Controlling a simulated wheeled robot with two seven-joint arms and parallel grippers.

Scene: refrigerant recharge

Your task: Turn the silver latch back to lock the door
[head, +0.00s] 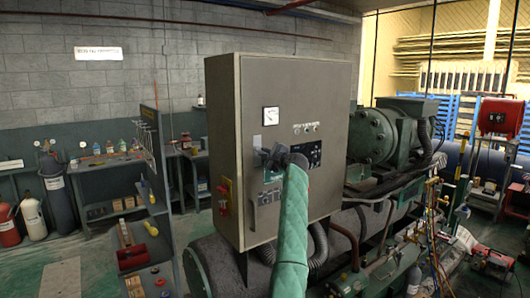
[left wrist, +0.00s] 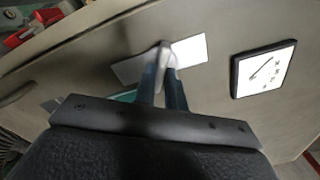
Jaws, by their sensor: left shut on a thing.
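The grey control cabinet's door (head: 325,85) looks closed and flush with its frame. My left gripper (head: 262,157) is at the left side of the door, below the gauge. In the left wrist view the left gripper (left wrist: 165,75) is shut on the silver latch (left wrist: 164,55), whose tip shows between the fingers. A pale latch plate (left wrist: 190,52) lies behind it and also shows in the head view (head: 257,142). The latch itself is hidden behind the gripper in the head view. My right gripper is not in view.
The white square gauge (left wrist: 263,69) is right of the latch in the left wrist view and above it in the head view (head: 271,116). A red switch (head: 224,208) is on the cabinet's side. Green compressor machinery (head: 385,135) stands behind at right. Shelving (head: 150,215) stands at left.

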